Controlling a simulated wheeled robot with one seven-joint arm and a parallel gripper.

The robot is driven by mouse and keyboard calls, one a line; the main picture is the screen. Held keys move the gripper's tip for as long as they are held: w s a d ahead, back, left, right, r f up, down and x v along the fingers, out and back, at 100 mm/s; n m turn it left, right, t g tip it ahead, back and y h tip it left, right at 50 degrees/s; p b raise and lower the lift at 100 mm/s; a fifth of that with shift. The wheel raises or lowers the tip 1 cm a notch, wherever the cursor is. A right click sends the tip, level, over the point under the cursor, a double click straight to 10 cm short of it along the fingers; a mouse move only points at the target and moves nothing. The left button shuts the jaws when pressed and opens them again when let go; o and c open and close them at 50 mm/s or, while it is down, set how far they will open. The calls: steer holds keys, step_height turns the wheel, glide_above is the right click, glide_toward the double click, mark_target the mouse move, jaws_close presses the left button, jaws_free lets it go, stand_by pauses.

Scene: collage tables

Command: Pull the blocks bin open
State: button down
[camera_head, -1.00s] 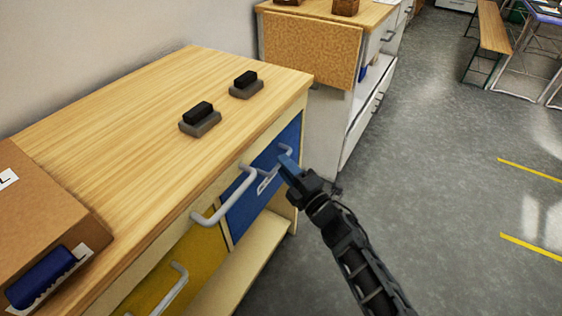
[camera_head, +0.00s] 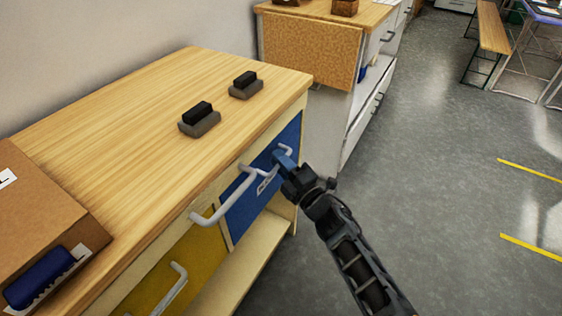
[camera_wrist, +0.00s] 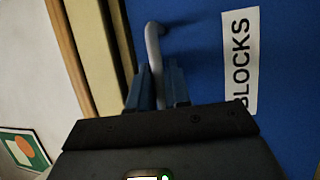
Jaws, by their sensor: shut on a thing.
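The blocks bin (camera_head: 245,210) is a blue front in the wooden cabinet, flush beside a yellow bin (camera_head: 180,275). In the wrist view the blue front (camera_wrist: 200,60) carries a white label (camera_wrist: 240,60) reading BLOCKS, turned sideways. Its grey bar handle (camera_head: 286,150) also shows in the wrist view (camera_wrist: 153,45), running down between my fingers. My gripper (camera_head: 282,160) is at this handle, its blue fingers (camera_wrist: 158,85) shut on it. The fingers and palm hide the lower part of the handle in the wrist view.
A grey rail (camera_head: 225,205) sticks out from the cabinet top's front edge, close to my gripper. Two black-and-grey erasers (camera_head: 200,118) and a cardboard box (camera_head: 40,215) are on the wooden top (camera_head: 130,105). The floor (camera_head: 440,210) to the right is clear.

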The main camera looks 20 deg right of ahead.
steer(key=shift+s, duration=0.1)
steer(key=s+d+p, duration=0.5)
steer(key=s+d, duration=0.6)
steer(key=s, duration=0.3)
steer(key=shift+s+p, duration=0.3)
steer(key=shift+s, duration=0.1)
steer(key=c, duration=1.4)
jaws_free()
steer(key=shift+c, duration=0.2)
steer(key=v, duration=0.7)
steer(key=shift+s+b, duration=0.4)
steer(key=shift+b, duration=0.05)
steer(key=shift+f, duration=0.1)
